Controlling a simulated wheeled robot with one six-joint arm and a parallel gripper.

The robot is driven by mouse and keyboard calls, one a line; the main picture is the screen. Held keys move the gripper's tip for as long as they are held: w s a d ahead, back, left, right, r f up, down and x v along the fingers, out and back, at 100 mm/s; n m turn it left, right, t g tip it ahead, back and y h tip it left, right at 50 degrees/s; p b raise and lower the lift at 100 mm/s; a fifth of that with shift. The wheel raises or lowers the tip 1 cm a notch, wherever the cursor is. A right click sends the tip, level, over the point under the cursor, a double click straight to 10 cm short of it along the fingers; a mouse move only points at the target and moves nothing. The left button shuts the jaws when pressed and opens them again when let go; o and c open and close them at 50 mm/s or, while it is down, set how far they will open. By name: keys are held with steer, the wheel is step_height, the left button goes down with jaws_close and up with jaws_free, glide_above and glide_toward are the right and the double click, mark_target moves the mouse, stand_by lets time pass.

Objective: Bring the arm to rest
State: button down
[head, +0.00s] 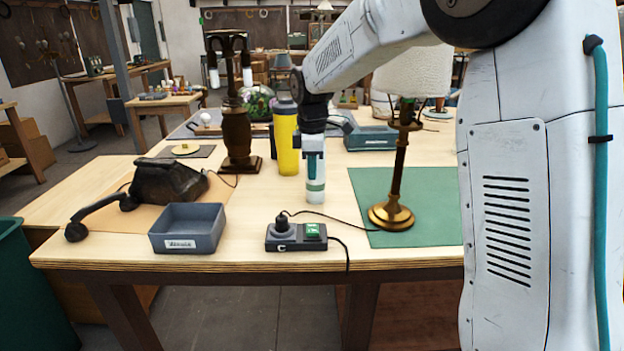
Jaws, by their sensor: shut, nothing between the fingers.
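My arm comes in from the upper right, bends at a dark wrist joint and hangs down over the middle of the workbench (95,238). My gripper (315,197), white with teal marks, points downward between the yellow bottle and the brass lamp. It is shut with nothing held. Its tips are small in the picture, and I cannot tell how far above the bench they are. The brass lamp (397,170) with a white shade stands upright on a green mat (440,210) to the right; my arm partly covers its shade.
A yellow bottle (286,145) and a dark brown lamp (237,135) stand left of my gripper. A black telephone (165,182), a grey bin (187,229) and a socket block with green switch (296,237) sit at the front. A cord runs from the block to the lamp.

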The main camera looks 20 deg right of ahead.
stand_by(0.5)
steer(key=s+r+m, duration=0.3)
steer(key=s+m, duration=1.1)
steer(key=s, duration=2.4)
steer(key=shift+s+d, duration=0.3)
